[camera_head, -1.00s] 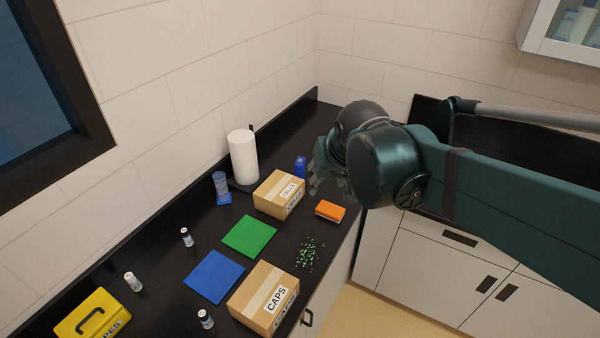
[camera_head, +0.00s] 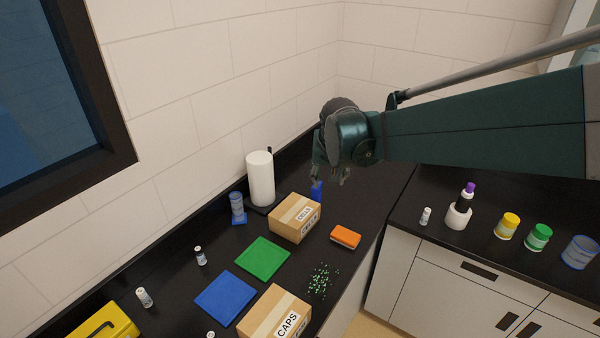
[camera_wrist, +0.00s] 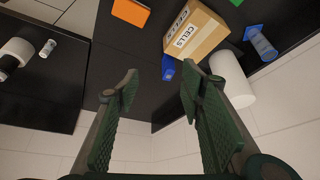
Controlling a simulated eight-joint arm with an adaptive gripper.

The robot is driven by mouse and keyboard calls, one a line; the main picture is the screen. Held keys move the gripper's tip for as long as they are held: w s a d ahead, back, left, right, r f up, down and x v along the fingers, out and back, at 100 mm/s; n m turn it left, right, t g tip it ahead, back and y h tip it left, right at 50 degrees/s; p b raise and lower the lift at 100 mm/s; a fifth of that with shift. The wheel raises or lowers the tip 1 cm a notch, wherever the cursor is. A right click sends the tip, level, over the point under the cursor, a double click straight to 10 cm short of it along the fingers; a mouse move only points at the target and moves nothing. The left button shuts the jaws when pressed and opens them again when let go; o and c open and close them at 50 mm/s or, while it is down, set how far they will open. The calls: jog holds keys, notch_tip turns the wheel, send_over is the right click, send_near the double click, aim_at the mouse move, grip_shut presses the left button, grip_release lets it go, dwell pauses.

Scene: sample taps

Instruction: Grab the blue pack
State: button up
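The blue pack (camera_head: 317,191) is a small upright blue block on the black counter, just behind the CELLS box, in the head view. It also shows in the wrist view (camera_wrist: 168,68), beside the CELLS box and between the lines of my two fingers. My gripper (camera_head: 331,178) is right by the pack in the head view and partly covers it. In the wrist view my gripper (camera_wrist: 158,80) is open, with its green padded fingers spread wide and nothing held. The pack appears beyond the fingertips, apart from them.
The CELLS box (camera_head: 295,217) stands close beside the pack. A white paper roll (camera_head: 260,178), a blue cylinder (camera_head: 237,207) and an orange sponge-like block (camera_head: 345,237) are nearby. Green bits (camera_head: 321,281) lie scattered. The counter behind the orange block is clear.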

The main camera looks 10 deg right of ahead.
jog(key=w+f+m, duration=0.1)
jog(key=w+f, duration=0.6)
jog(key=w, duration=0.5)
jog(key=m+g+h, duration=0.1)
jog(key=m, duration=0.1)
send_over(316, 191)
notch_tip(316, 191, down, 12)
jog(key=r, duration=0.1)
jog(key=shift+w+a+f, duration=0.15)
jog(key=shift+f, duration=0.25)
jog(key=shift+w+a+f, duration=0.1)
jog(key=shift+w+f, duration=0.05)
jog(key=shift+f, duration=0.25)
jog(key=shift+f, duration=0.1)
jog(key=shift+x, duration=1.15)
jog(key=shift+d+f, duration=0.1)
jog(key=shift+x, duration=2.55)
jog(key=shift+c, duration=0.7)
jog(key=c, duration=0.9)
